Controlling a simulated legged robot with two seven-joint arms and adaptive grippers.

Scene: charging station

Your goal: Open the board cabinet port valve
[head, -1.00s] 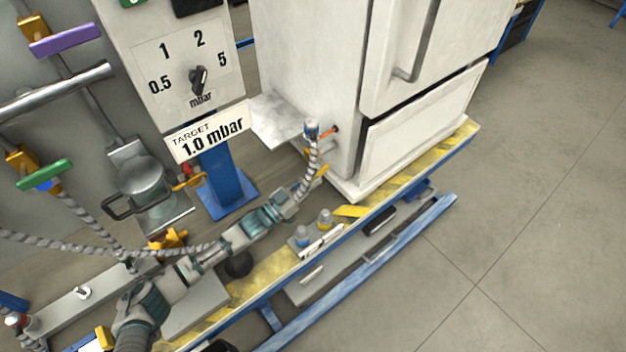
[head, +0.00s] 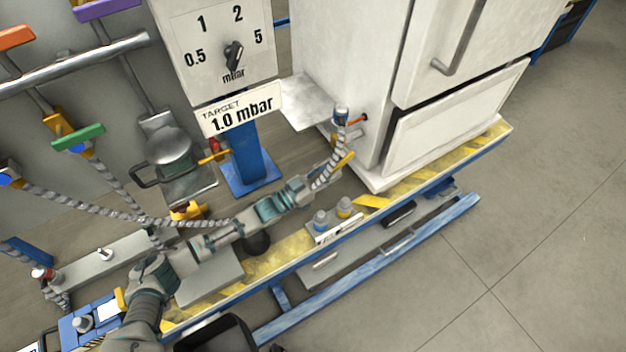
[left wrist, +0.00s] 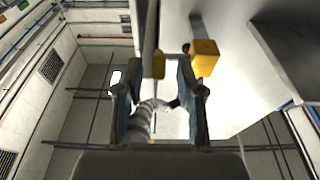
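The white cabinet (head: 345,60) stands on the platform at the upper middle. On its near side a port with small yellow (head: 345,160) and orange (head: 358,119) handles shows beside a braided hose (head: 330,172). I cannot tell surely which handle is the port valve. My left gripper (head: 322,181) is at the hose, close to the yellow handle. In the left wrist view its fingers (left wrist: 160,92) are apart, with the hose (left wrist: 140,122) between and behind them. Yellow parts (left wrist: 204,58) show just beyond the fingertips. Contact cannot be told. My right gripper is out of view.
A gauge panel (head: 225,55) with a "TARGET 1.0 mbar" sign (head: 240,109) stands left of the cabinet on a blue post (head: 252,165). Other hoses and coloured handles (head: 78,137) crowd the left. Floor at right is clear.

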